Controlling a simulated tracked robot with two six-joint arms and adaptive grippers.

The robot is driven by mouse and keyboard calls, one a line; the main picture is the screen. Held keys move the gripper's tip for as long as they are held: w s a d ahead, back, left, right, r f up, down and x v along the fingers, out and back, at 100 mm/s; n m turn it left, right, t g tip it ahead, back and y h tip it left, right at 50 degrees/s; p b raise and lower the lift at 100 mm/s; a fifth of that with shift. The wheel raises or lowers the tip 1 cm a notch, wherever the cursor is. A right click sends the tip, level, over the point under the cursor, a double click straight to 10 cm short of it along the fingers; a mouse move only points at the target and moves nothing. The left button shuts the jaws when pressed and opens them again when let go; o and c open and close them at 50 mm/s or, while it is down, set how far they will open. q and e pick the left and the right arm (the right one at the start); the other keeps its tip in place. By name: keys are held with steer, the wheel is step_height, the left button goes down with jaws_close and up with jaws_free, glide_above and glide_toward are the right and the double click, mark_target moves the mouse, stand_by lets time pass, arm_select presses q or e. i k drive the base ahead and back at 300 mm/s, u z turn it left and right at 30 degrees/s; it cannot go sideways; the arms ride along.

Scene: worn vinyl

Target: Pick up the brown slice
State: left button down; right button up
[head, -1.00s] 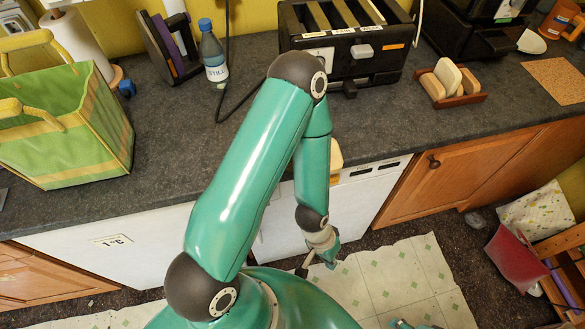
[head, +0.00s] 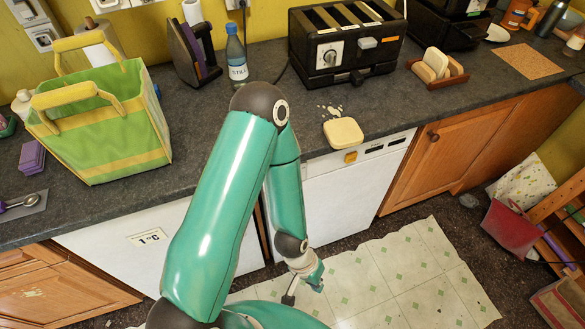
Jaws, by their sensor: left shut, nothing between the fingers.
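A pale tan bread-like slice (head: 343,132) lies flat at the counter's front edge, with crumbs behind it. A wooden rack (head: 452,76) on the counter at the upper right holds a few upright slices (head: 430,66), cream with browner edges. I cannot tell for certain which slice is the brown one. My left gripper (head: 289,298) hangs low in front of the white appliance, well below the counter and apart from every slice. It is shut and empty. My right gripper is out of view.
A black toaster (head: 346,78) stands behind the pale slice, a blue bottle (head: 236,60) left of it. A green bag (head: 105,135) stands at the left. The counter (head: 395,105) is clear between the slice and the rack.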

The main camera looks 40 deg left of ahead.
mark_target(344, 133)
steer(key=u, duration=0.1)
steer(key=k, duration=0.4)
steer(key=u, duration=0.65)
steer(key=i, duration=0.5)
steer(key=u, duration=0.05)
